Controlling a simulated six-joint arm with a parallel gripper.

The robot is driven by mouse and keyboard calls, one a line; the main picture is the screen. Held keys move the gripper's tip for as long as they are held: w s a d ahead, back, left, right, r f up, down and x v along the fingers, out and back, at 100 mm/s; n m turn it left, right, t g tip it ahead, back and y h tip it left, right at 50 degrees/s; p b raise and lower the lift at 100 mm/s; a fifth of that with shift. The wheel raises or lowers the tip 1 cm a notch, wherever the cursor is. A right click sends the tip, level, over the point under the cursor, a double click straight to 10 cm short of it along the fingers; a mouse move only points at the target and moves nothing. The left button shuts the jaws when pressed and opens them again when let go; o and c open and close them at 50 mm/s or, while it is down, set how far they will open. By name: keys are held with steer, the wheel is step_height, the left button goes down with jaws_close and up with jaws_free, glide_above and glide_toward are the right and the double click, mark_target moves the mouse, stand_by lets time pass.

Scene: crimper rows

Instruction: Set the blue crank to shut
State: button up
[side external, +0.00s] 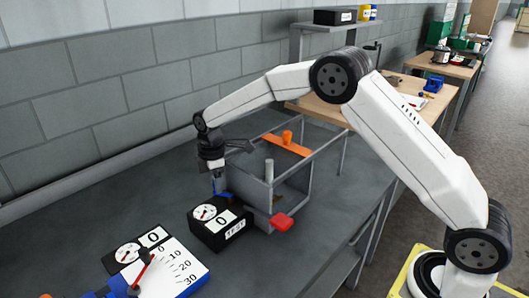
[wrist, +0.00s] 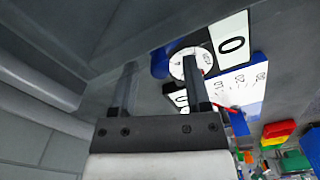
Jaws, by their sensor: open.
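My gripper (side external: 218,182) points down beside the grey metal frame (side external: 258,192), just behind a black gauge box (side external: 222,226). In the wrist view its two fingers (wrist: 160,65) are apart, with nothing clearly held between them. A small blue part (side external: 223,194) shows right at the fingertips, against the frame; it may be the blue crank, mostly hidden by the gripper. I cannot tell whether the fingers touch it or which way it is turned. A red handle (side external: 282,221) sticks out at the frame's front, and an orange bar (side external: 286,145) with a knob lies across its back.
A second gauge (side external: 127,254) with a white scale (side external: 172,268), red pointer and blue base stands at front left. A grey wall (side external: 100,85) runs behind the bench (side external: 70,222). A wooden-topped table with tools is at back right.

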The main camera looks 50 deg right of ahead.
steer(key=shift+f, duration=0.45)
jaws_close()
steer(key=shift+w+d+m, duration=0.1)
steer(key=shift+d+m, duration=0.1)
steer(key=shift+m, duration=0.4)
jaws_free()
